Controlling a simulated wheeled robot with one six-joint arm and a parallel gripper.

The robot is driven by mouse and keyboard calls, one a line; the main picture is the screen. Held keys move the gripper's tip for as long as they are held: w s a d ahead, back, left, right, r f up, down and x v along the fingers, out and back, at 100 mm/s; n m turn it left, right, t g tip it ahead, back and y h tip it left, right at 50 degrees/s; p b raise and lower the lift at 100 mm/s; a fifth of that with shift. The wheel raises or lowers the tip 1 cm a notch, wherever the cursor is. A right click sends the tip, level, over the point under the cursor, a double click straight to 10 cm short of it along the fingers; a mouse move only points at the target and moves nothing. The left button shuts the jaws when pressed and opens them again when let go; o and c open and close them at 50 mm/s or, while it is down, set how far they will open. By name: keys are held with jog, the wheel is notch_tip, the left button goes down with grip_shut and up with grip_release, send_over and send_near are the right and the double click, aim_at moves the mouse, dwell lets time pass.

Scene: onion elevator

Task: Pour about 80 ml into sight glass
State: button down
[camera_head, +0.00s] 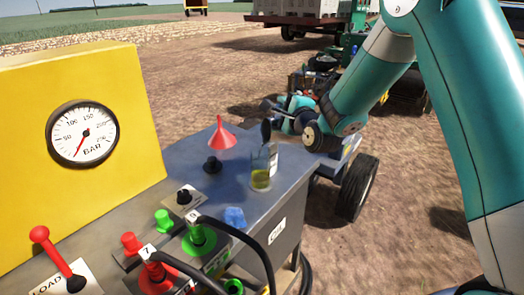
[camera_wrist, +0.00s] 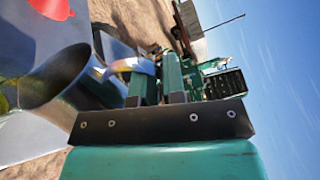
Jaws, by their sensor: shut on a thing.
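A clear glass (camera_head: 261,179) with yellow-green liquid in its bottom stands on the blue-grey cart top; it looks like the sight glass. My gripper (camera_head: 277,112) is at the cart's far right edge, above and right of the glass, partly hidden by its own body. A dark oval piece (camera_head: 266,131) shows just above the glass. In the wrist view, a shiny grey vessel with a dark round mouth (camera_wrist: 55,76) lies beside my gripper (camera_wrist: 158,70), which is shut on it. Its contents, and whether liquid is flowing, cannot be seen.
A yellow panel with a gauge (camera_head: 83,134), a red lever (camera_head: 54,253) and hose couplings with black hoses (camera_head: 199,238) crowd the left and front.

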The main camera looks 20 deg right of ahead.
jog(key=shift+a+r+n+p, duration=0.35)
jog(key=shift+a+n+p, duration=0.4)
jog(key=shift+p, duration=0.45)
jog(key=d+f+m+b, duration=0.1)
jog(key=b, duration=0.2)
jog(key=shift+d+f+m+b, duration=0.3)
jog(key=shift+d+m+b, duration=0.05)
jog(key=shift+d+b, duration=0.05)
jog(key=shift+w+d+r+m, duration=0.1)
jog(key=shift+d+r+m, duration=0.55)
jog(key=shift+d+m, duration=0.05)
jog(key=shift+a+r+p, duration=0.1)
jog(key=shift+r+p, duration=0.15)
jog(key=shift+p, duration=0.05)
jog(key=shift+a, duration=0.1)
